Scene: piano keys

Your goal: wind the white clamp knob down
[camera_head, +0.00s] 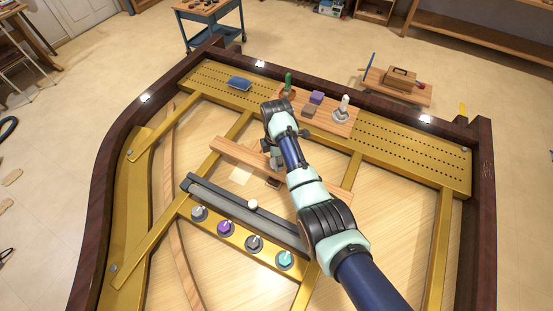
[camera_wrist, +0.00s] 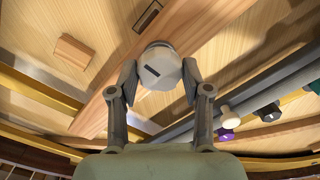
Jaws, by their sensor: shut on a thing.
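The white clamp knob (camera_wrist: 158,66) is a pale round cap with a short dark bar mark on its face, in the middle of the wrist view. My gripper (camera_wrist: 160,78) is shut on it, one finger on each side. In the head view my gripper (camera_head: 275,160) is over the wooden beam (camera_head: 232,152), and my arm and fingers hide the knob there. The beam (camera_wrist: 196,28) passes behind the knob in the wrist view. How far the knob stands above the beam I cannot tell.
A dark rail (camera_head: 225,203) with a cream round knob (camera_head: 252,204) lies in front of the beam. Several pegs, one purple (camera_head: 224,228), line the gold strut. A wooden block (camera_wrist: 73,52) lies left of the knob. Behind is a tool board (camera_head: 325,118).

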